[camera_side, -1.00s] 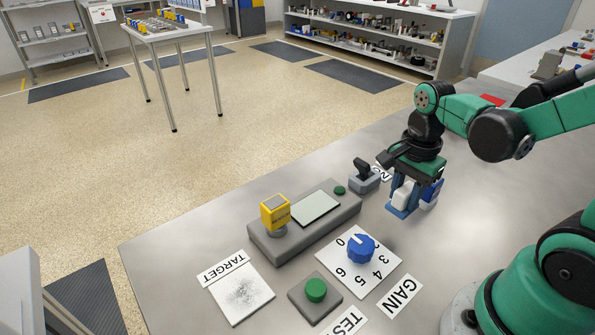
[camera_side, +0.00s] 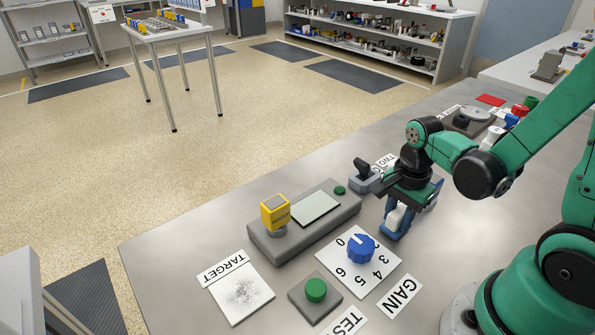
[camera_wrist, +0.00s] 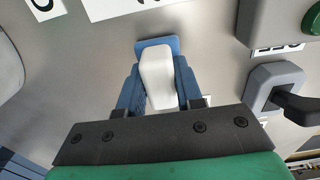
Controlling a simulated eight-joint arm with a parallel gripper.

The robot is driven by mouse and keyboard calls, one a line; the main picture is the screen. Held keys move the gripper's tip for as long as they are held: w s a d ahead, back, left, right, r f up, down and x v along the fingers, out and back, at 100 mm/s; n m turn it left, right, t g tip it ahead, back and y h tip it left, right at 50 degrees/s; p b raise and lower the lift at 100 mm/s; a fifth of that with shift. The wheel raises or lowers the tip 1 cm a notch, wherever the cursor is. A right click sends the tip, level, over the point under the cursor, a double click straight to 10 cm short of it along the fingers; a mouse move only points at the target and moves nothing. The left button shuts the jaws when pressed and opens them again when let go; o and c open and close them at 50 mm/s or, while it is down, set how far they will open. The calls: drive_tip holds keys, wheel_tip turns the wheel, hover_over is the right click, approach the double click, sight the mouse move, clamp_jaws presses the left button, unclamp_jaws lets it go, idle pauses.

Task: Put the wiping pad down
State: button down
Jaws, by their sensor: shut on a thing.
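The wiping pad has a white grip block (camera_wrist: 157,78) on a blue base (camera_wrist: 154,43). My gripper (camera_wrist: 158,95) is shut on the white block, with a blue finger on each side. In the side view my gripper (camera_side: 397,219) points down at the bench to the right of the blue dial, and the white block (camera_side: 394,217) shows between its fingers. The pad is at or just above the bench top; I cannot tell whether it touches. The fingers hide part of the pad.
The blue GAIN dial (camera_side: 361,248) is just left of my gripper. A grey lever switch (camera_side: 364,177) stands close behind it. A grey instrument with a screen (camera_side: 315,208), a green button (camera_side: 316,290) and the TARGET plate (camera_side: 240,292) are farther left. Bare bench lies around the pad.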

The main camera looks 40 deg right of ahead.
sight(400, 211)
drive_tip(key=shift+f, duration=0.1)
drive_tip(key=c, duration=0.6)
unclamp_jaws()
wheel_tip(400, 211, up, 12)
drive_tip(key=w+a+n+t, duration=0.1)
drive_tip(key=a+n+t, duration=0.1)
drive_tip(key=n, duration=0.4)
drive_tip(key=w+a+n+t, duration=0.2)
drive_tip(key=n, duration=0.4)
drive_tip(key=w+a+n+t, duration=0.1)
drive_tip(key=a+n+t, duration=0.1)
drive_tip(key=n, duration=0.4)
drive_tip(key=shift+w+a+r+t, duration=0.15)
drive_tip(key=shift+r+t, duration=0.15)
drive_tip(key=shift+t, duration=0.3)
